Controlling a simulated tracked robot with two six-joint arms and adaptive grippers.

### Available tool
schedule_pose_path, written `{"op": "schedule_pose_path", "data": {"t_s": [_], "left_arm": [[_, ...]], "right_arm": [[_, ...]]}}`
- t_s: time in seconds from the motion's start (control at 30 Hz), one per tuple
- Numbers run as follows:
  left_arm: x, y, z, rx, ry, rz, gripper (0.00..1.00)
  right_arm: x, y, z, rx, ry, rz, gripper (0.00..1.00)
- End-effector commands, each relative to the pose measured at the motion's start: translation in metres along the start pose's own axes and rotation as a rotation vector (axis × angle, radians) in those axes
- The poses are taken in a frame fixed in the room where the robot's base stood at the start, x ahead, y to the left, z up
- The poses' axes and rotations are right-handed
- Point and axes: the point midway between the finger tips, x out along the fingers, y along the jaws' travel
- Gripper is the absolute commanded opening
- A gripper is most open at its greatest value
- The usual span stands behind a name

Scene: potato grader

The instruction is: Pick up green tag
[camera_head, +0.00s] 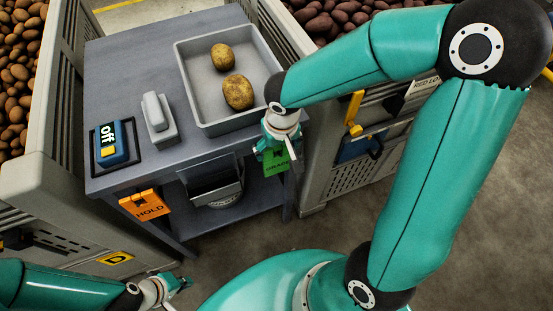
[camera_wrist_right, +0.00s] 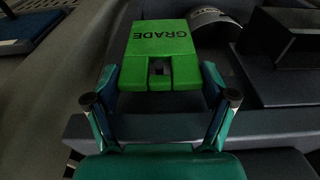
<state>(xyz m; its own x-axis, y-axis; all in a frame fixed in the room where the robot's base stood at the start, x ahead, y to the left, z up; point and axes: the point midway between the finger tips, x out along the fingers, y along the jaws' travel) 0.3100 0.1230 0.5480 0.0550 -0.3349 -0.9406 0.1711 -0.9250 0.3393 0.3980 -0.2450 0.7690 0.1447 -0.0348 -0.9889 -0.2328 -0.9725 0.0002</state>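The green tag (camera_head: 278,160) hangs at the front right corner of the grey table, partly covered by my right gripper. In the right wrist view the tag (camera_wrist_right: 161,42) reads "GRADE" upside down and has a slot at its near end. My right gripper (camera_head: 270,153) is at the tag. In the right wrist view its two fingers (camera_wrist_right: 160,78) stand apart on either side of the tag's near end, with narrow gaps showing. My left gripper (camera_head: 176,284) is low at the left, away from the tag; its finger opening is too small to judge.
The grey table (camera_head: 120,65) holds a tray (camera_head: 190,72) with two potatoes, a grey lever switch (camera_head: 159,118) and a blue "off" switch box (camera_head: 111,143). An orange HOLD tag (camera_head: 145,206) hangs at its front left. Potato crates (camera_head: 52,190) flank the table.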

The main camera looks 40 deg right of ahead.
Motion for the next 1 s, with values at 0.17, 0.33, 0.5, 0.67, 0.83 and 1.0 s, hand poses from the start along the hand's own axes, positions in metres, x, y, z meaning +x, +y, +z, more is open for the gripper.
{"op": "schedule_pose_path", "data": {"t_s": [0.17,0.33,0.5,0.67,0.83,1.0], "left_arm": [[0.000,0.000,0.000,0.000,0.000,0.000,0.00],[0.000,0.000,0.000,0.000,0.000,0.000,0.00],[-0.001,0.000,0.000,0.000,0.000,0.000,0.00],[-0.003,0.001,0.000,0.000,0.000,0.000,0.00],[0.004,-0.002,0.000,0.000,0.000,0.000,0.00],[0.012,-0.004,0.000,0.000,0.000,0.000,0.00]], "right_arm": [[0.000,0.000,0.000,0.001,0.000,0.000,0.48],[0.000,0.000,0.000,0.001,0.000,0.000,0.47],[-0.004,0.000,-0.001,0.001,0.002,0.000,0.47],[-0.017,0.000,-0.003,0.001,0.004,-0.001,0.47],[-0.018,0.000,0.022,-0.001,0.002,-0.001,0.47],[-0.023,0.000,0.062,-0.002,0.003,-0.001,0.47]]}}
